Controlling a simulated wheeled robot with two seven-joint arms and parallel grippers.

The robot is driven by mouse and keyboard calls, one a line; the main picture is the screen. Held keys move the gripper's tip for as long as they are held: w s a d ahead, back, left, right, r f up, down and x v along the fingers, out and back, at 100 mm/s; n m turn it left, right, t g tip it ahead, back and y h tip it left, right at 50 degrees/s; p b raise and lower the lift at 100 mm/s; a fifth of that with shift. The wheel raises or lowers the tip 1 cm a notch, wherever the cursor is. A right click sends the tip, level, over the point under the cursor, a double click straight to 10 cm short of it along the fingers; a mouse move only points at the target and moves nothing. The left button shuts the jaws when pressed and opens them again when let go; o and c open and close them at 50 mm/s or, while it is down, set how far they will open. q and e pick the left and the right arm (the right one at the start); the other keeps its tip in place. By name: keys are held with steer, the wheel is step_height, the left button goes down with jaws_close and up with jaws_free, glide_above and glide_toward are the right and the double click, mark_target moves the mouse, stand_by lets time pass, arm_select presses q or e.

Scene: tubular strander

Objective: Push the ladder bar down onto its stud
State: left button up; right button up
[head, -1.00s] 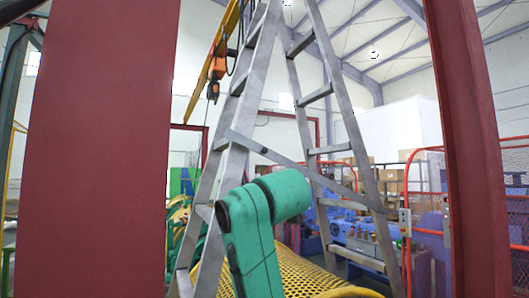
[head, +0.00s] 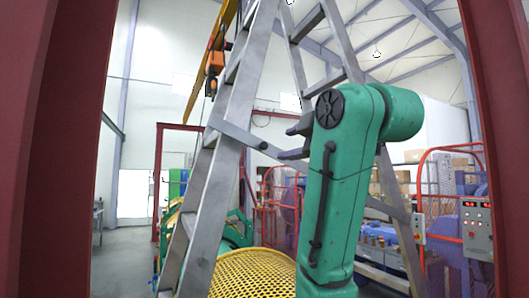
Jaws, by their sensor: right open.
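The grey metal stepladder (head: 222,165) stands spread open in front of me. Its ladder bar (head: 243,137) slopes down to the right from the left leg and passes out of sight behind my green right arm. A small dark spot shows on the bar; I cannot tell whether it is the stud. My right gripper (head: 296,140) points left, with its two dark fingers apart, one above the other. It looks empty and is near the bar, just right of the dark spot. I cannot tell whether it touches the bar. My left gripper is out of view.
Dark red posts (head: 68,140) frame both sides. A yellow perforated guard (head: 250,275) lies low between the ladder legs. An orange hoist (head: 214,62) hangs behind the ladder. A control box (head: 476,228) and red railings stand at the right. Open floor shows at the left.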

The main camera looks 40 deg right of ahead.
mark_target(264, 145)
steer(key=p+x, duration=0.1)
steer(key=x, duration=0.2)
steer(key=p+x, duration=0.2)
steer(key=x, duration=0.1)
steer(key=a+r+p+x, duration=0.1)
steer(key=p+x, duration=0.1)
steer(key=x, duration=0.1)
steer(key=shift+w+a+r, duration=0.1)
steer(key=shift+w, duration=0.1)
steer(key=w, duration=0.1)
steer(key=w+d+p, duration=0.1)
steer(key=shift+w+d+f, duration=0.2)
steer(key=shift+w+f, duration=0.1)
steer(key=shift+f, duration=0.05)
steer(key=shift+a, duration=0.15)
steer(key=shift+s+a+r, duration=0.25)
steer(key=shift+s+a, duration=0.2)
steer(key=shift+s, duration=0.05)
steer(key=c, duration=0.4)
jaws_close()
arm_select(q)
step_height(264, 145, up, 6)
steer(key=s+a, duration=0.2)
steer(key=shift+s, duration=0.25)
